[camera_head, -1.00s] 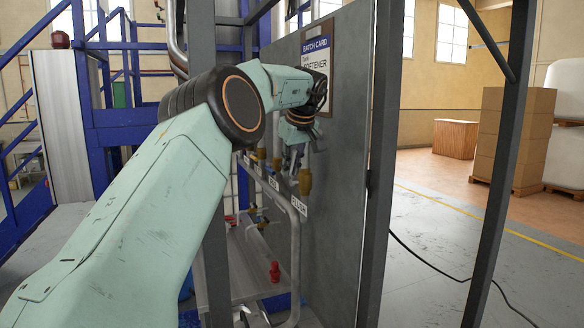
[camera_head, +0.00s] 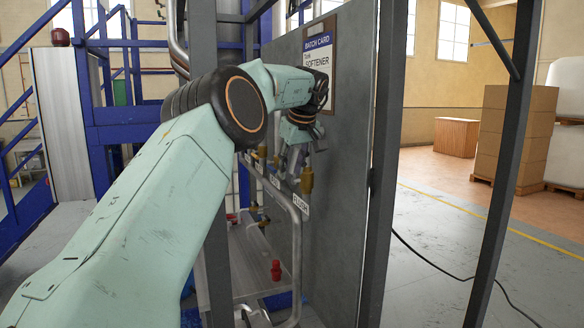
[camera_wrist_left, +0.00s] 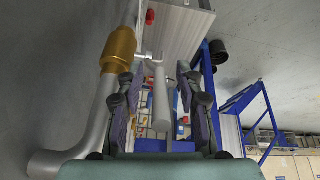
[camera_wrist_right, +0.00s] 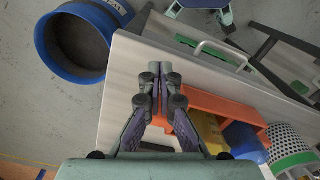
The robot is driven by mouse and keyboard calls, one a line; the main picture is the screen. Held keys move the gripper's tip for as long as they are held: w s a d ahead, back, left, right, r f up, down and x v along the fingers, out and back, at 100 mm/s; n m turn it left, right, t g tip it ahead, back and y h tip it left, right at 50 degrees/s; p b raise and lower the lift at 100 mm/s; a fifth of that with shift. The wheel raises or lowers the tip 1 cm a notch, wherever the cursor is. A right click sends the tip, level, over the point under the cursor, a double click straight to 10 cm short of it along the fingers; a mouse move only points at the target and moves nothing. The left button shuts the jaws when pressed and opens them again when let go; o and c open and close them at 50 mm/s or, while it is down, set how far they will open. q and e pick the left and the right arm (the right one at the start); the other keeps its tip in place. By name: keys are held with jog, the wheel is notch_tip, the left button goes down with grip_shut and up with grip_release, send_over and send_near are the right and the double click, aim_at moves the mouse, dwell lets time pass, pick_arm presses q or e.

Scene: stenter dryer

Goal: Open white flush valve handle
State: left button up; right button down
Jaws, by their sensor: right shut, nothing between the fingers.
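The white flush valve handle (camera_wrist_left: 160,101) is a pale rounded lever in the left wrist view. It lies between the two fingers of my left gripper (camera_wrist_left: 160,97), with a gap on both sides. The fingers are open. The handle joins a brass valve body (camera_wrist_left: 118,48) on a grey pipe, left of the fingers. In the head view my left gripper (camera_head: 294,160) is at the brass valve (camera_head: 307,180) above the FLUSH label (camera_head: 300,204); the handle is not clear there. My right gripper (camera_wrist_right: 157,76) is shut and empty in the right wrist view.
A grey panel (camera_head: 345,150) with a batch card (camera_head: 319,60) stands right beside the left gripper. A dark upright post (camera_head: 382,170) borders it. Below the right gripper are a pale tabletop (camera_wrist_right: 118,105), an orange bin (camera_wrist_right: 205,104) and a blue drum (camera_wrist_right: 84,40).

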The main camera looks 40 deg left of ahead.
pick_arm(q)
jog(key=v, duration=1.2)
